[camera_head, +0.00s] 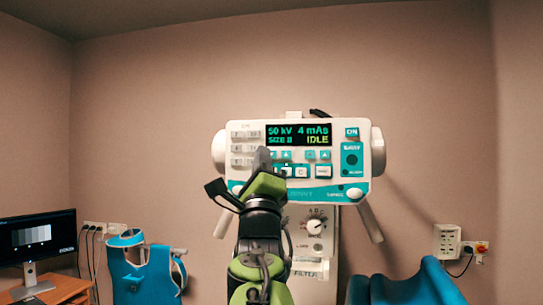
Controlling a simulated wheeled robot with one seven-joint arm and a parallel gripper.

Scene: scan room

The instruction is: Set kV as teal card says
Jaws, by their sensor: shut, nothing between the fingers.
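The white and teal control panel (298,195) faces me on the back wall. Its dark display (299,135) reads 50 kV, 4 mAs, SIZE B and IDLE. Small teal buttons (317,155) sit under the display, with a row of larger keys (323,171) below them. My gripper (264,157) is shut and empty, in front of the panel's left-centre part. It hides some of the buttons there. I cannot tell whether it touches the panel. I cannot make out a teal card in this view.
A dial (316,226) sits below the panel. A monitor (38,239) stands on a wooden desk (62,290) at left. A blue apron-like item (145,275) and blue padded furniture (410,289) stand low on either side. A socket box (447,241) is at right.

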